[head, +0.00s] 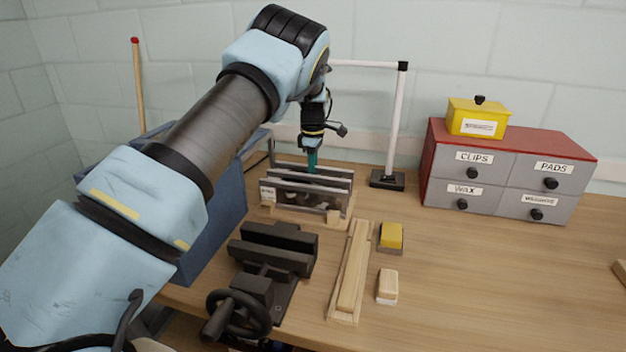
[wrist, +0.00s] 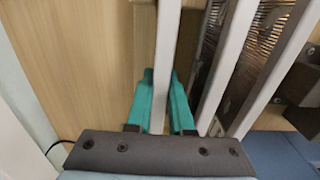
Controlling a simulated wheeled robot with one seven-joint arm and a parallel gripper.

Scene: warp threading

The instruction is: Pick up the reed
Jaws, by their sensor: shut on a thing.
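The reed (wrist: 166,45) shows in the wrist view as a long pale grey bar running between my teal fingers. My gripper (wrist: 161,100) is shut on this bar, one finger on each side. In the head view my gripper (head: 312,168) points down at the back bar of a low rack (head: 335,216) on the bench. More pale bars (wrist: 232,60) with fine metal mesh beside them lie to the right in the wrist view, apart from my fingers. The lower part of the held reed is hidden, so I cannot tell whether it touches the rack.
A dark vise (head: 265,265) stands in front of the rack, with a blue bin (head: 215,225) at its left. A white-post stand (head: 392,130) rises behind right. A wooden slat (head: 352,270), yellow block (head: 391,235) and drawer cabinet (head: 510,175) stand right. The right bench is mostly clear.

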